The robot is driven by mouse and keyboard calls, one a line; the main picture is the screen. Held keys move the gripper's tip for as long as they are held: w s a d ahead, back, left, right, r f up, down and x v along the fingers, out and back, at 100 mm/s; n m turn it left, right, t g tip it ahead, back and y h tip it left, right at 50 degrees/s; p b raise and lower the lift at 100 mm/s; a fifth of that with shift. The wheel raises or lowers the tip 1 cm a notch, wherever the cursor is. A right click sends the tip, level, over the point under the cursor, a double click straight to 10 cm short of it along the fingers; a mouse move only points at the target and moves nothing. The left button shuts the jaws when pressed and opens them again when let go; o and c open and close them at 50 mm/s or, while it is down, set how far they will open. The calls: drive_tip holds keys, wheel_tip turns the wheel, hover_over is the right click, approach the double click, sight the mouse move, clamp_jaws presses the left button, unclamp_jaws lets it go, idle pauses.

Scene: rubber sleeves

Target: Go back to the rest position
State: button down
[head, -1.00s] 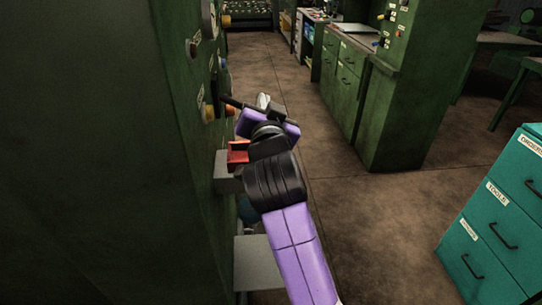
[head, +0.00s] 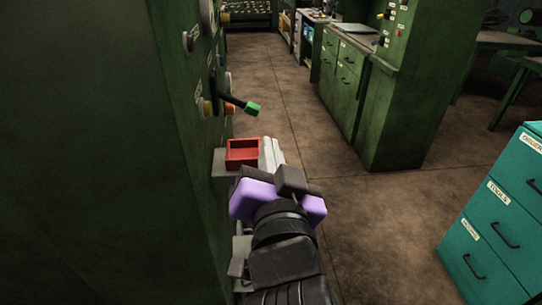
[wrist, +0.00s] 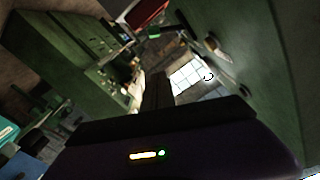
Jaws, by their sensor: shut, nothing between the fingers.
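My gripper (head: 270,153), purple and black with pale fingers, is beside the right side of the red tray (head: 242,150) in the head view. Its fingers are together with nothing held. In the wrist view my gripper (wrist: 157,88) shows as a dark shape in the lower middle. A black lever with a green tip (head: 253,107) sticks out from the green machine (head: 150,200) above and beyond the gripper. I cannot tell from the head view whether the fingers touch the tray.
The green machine stands close on the left. A teal drawer cabinet (head: 500,220) is at the right. A green cabinet (head: 345,85) and control column stand further off. The brown floor (head: 380,215) between them is clear.

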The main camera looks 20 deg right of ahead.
drive_tip(key=shift+s+a, duration=0.2)
drive_tip(key=shift+s, duration=0.5)
drive_tip(key=a+r+n+t+y, duration=0.3)
drive_tip(key=a+r+n, duration=0.1)
drive_tip(key=a+n, duration=0.1)
drive_tip(key=s+a+f+n+y+p, duration=0.1)
drive_tip(key=s+a+f+n+y, duration=0.1)
drive_tip(key=s+f+n+y, duration=0.4)
drive_tip(key=s+d+f+g+h+p, duration=0.1)
drive_tip(key=s+d+f, duration=0.3)
drive_tip(key=s, duration=0.4)
drive_tip(key=s+d+f+m+g+h+p, duration=0.1)
drive_tip(key=s+d+f+g, duration=0.1)
drive_tip(key=s+d+f, duration=0.2)
drive_tip(key=s+d+f+m+g+h+p, duration=0.1)
drive_tip(key=s+d+f+g+p, duration=0.1)
drive_tip(key=s+f, duration=0.7)
drive_tip(key=s+d, duration=0.1)
drive_tip(key=s, duration=0.2)
drive_tip(key=shift+s+d, duration=0.4)
drive_tip(key=shift+d+f, duration=0.1)
